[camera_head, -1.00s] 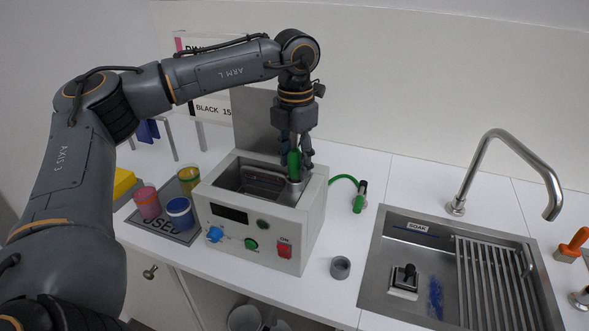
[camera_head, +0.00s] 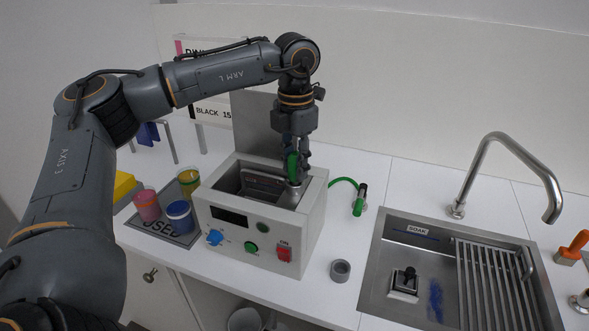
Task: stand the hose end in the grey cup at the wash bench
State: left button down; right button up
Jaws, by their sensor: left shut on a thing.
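My left gripper (camera_head: 295,174) points down at the right end of the open tank of a grey bench unit (camera_head: 258,228). It is shut on an upright green piece (camera_head: 292,165), which looks like the hose end; the fingers hide part of it. A silvery round fitting (camera_head: 295,194) shows just below the fingers. A green hose (camera_head: 343,181) runs from behind the unit's right side to a black and green fitting (camera_head: 360,198) on the bench. Its link to the held piece is hidden. The small grey cup (camera_head: 340,270) stands at the bench's front, right of the unit. My right gripper is out of view.
A steel sink (camera_head: 385,238) with a slatted drainer and tall tap (camera_head: 490,150) lies to the right. Pink, blue (camera_head: 180,215) and yellow jars stand on a dark mat left of the unit. Bench around the grey cup is clear.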

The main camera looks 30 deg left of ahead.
pick_arm(q)
jog(key=shift+r+p, duration=0.45)
jog(key=shift+r, duration=0.4)
jog(key=shift+r+p, duration=1.7)
jog(key=shift+r, duration=0.75)
jog(key=shift+f, duration=0.1)
